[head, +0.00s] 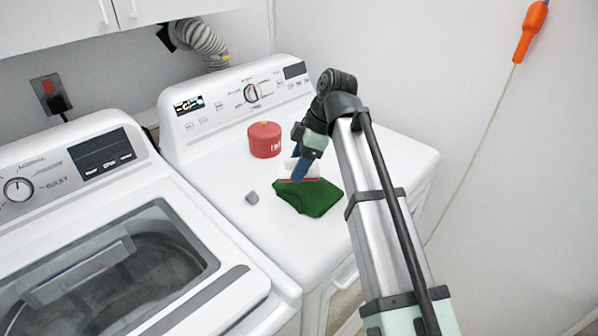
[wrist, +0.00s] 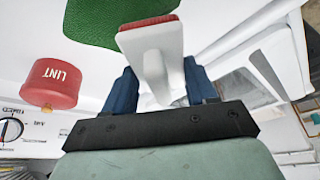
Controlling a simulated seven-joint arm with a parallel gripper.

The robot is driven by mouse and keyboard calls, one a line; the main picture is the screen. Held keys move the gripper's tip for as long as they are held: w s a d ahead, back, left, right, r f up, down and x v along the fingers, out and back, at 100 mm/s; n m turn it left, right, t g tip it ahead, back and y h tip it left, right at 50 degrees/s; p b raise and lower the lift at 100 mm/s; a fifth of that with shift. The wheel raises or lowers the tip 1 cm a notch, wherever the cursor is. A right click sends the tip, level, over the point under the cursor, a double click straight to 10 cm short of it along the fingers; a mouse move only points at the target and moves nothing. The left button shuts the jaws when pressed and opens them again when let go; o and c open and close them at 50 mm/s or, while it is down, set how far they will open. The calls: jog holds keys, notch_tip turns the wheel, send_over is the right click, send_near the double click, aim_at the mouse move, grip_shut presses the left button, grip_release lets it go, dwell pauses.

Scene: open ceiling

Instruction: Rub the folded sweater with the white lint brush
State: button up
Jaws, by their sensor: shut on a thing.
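The green folded sweater (head: 310,198) lies on top of the right-hand white machine. It also shows at the top of the wrist view (wrist: 95,22). My gripper (head: 302,168) is above the sweater's far edge. In the wrist view its blue fingers (wrist: 158,90) are shut on the handle of the white lint brush (wrist: 152,50). The brush head has a red pad along its far edge and is at the sweater's edge. In the head view the white brush (head: 290,164) is partly hidden by the gripper. I cannot tell whether the pad touches the cloth.
A red canister (head: 264,140) stands behind and left of the sweater; in the wrist view the canister (wrist: 52,84) reads LINT. A washer (head: 120,250) stands at left. The dryer top's front is clear.

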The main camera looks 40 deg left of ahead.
jog(key=shift+r, duration=1.1)
